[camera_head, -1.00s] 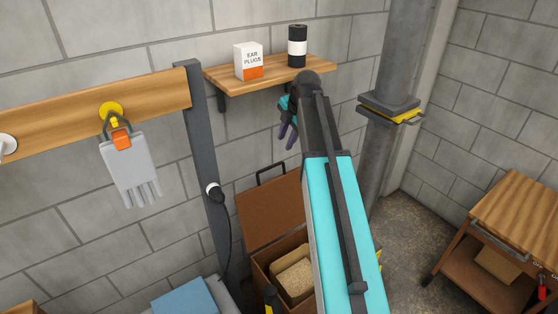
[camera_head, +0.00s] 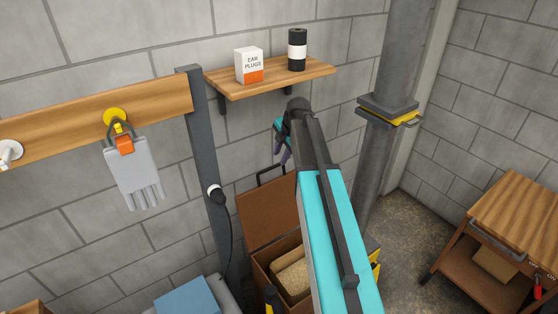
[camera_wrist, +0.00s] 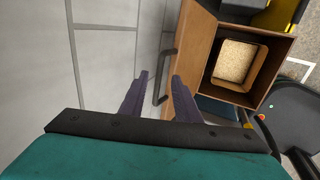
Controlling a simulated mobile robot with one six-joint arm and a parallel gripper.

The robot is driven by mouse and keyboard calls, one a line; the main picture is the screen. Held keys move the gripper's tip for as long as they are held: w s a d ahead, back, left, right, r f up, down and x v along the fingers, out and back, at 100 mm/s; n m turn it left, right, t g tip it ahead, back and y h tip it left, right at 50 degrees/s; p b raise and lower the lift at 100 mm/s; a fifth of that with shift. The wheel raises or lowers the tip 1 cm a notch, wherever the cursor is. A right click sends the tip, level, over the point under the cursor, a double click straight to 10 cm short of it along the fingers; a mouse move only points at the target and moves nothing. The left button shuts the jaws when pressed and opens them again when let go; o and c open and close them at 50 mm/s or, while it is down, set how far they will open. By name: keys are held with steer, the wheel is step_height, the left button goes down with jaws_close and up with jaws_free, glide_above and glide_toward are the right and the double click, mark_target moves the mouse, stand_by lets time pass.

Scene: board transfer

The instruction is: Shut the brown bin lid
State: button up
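The brown bin (camera_head: 266,268) stands on the floor against the wall, with a light, grainy fill inside. Its brown lid (camera_head: 268,214) is open and leans up toward the wall, with a dark handle (camera_head: 272,174) on its top edge. My arm hides the bin's right part in the head view. My gripper (camera_head: 282,155) is above the lid handle. In the wrist view, my gripper (camera_wrist: 159,78) has its two fingers apart with nothing between them. The handle (camera_wrist: 165,76) lies beyond the fingertips, and the open bin (camera_wrist: 266,52) is at the upper right.
A wooden shelf (camera_head: 222,86) with an ear plugs box (camera_head: 249,66) and a dark canister (camera_head: 297,49) is above the bin. A grey post (camera_head: 203,140) stands left of the lid, a pipe (camera_head: 376,150) right. A wooden cart (camera_head: 515,215) stands far right.

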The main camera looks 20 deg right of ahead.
mark_target(277, 165)
steer(key=shift+p+x, duration=0.65)
steer(key=shift+x, duration=1.85)
jaws_close()
